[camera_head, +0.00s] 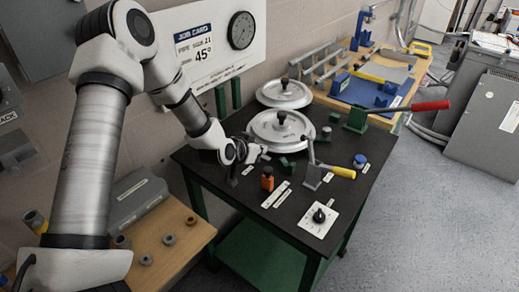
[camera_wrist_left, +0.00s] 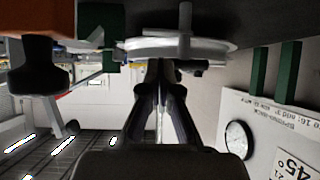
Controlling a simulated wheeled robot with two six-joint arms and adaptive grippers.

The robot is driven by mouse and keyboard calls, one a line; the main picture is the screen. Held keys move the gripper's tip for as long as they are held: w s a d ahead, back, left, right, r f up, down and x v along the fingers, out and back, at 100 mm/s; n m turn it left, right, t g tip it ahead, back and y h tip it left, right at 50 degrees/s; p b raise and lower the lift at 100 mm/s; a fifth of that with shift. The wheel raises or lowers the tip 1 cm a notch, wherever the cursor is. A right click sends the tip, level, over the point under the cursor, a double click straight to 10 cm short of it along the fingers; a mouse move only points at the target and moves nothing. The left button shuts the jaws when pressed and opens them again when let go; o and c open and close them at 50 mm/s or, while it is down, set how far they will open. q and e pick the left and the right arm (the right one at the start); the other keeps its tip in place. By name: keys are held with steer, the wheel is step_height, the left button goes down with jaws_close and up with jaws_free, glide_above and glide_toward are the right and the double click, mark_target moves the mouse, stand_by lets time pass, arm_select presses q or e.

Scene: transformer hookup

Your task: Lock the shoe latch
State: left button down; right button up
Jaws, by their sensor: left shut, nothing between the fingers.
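My left gripper (camera_head: 258,153) is shut and empty, low over the dark bench at the left edge of the front round disc (camera_head: 281,128). In the left wrist view, which is upside down, the closed fingertips (camera_wrist_left: 162,68) are close to the disc's rim (camera_wrist_left: 180,46); I cannot tell whether they touch. An orange block with a dark knob (camera_head: 267,178) stands right of and nearer than the gripper; it also shows in the left wrist view (camera_wrist_left: 38,20). No label I can read marks the shoe latch, so I cannot tell which part it is. My right gripper is not in view.
A yellow-handled lever (camera_head: 341,172) and a long red-handled lever (camera_head: 429,106) stick out on the right. A white dial plate (camera_head: 315,220) is at the bench's front. A second disc (camera_head: 284,93) lies behind. A wooden table with rings (camera_head: 169,239) is at lower left.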

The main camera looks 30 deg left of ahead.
mark_target(269, 159)
arm_select(q)
steer(key=shift+w+d+n+y, duration=0.2)
steer(key=shift+d+n+y, duration=0.05)
steer(key=shift+n+y, duration=0.65)
steer(key=shift+w+d+r+n+g+y+p, duration=0.1)
steer(key=shift+w+d+n+g+y+p, duration=0.1)
steer(key=shift+n+y, duration=0.4)
steer(key=shift+w+d+n+g+y+p, duration=0.1)
steer(key=shift+w+n+y+p, duration=0.1)
steer(key=shift+n+y, duration=0.35)
steer(key=n+y, duration=0.1)
steer(key=w+n+g+y+p, duration=0.1)
steer(key=shift+d+r+n+p, duration=0.1)
steer(key=shift+d+n+p, duration=0.1)
steer(key=shift+n+p, duration=0.15)
steer(key=shift+w+n+g+y+p, duration=0.2)
steer(key=shift+n+g+y+p, duration=0.35)
steer(key=shift+n+y, duration=0.4)
steer(key=shift+w+a+p, duration=0.1)
steer(key=shift+w+p, duration=0.25)
steer(key=shift+w, duration=0.1)
steer(key=shift+w+a+f, duration=0.15)
steer(key=shift+w+f, duration=0.1)
steer(key=shift+w, duration=0.3)
steer(key=shift+s+a, duration=0.1)
steer(key=shift+a, duration=0.05)
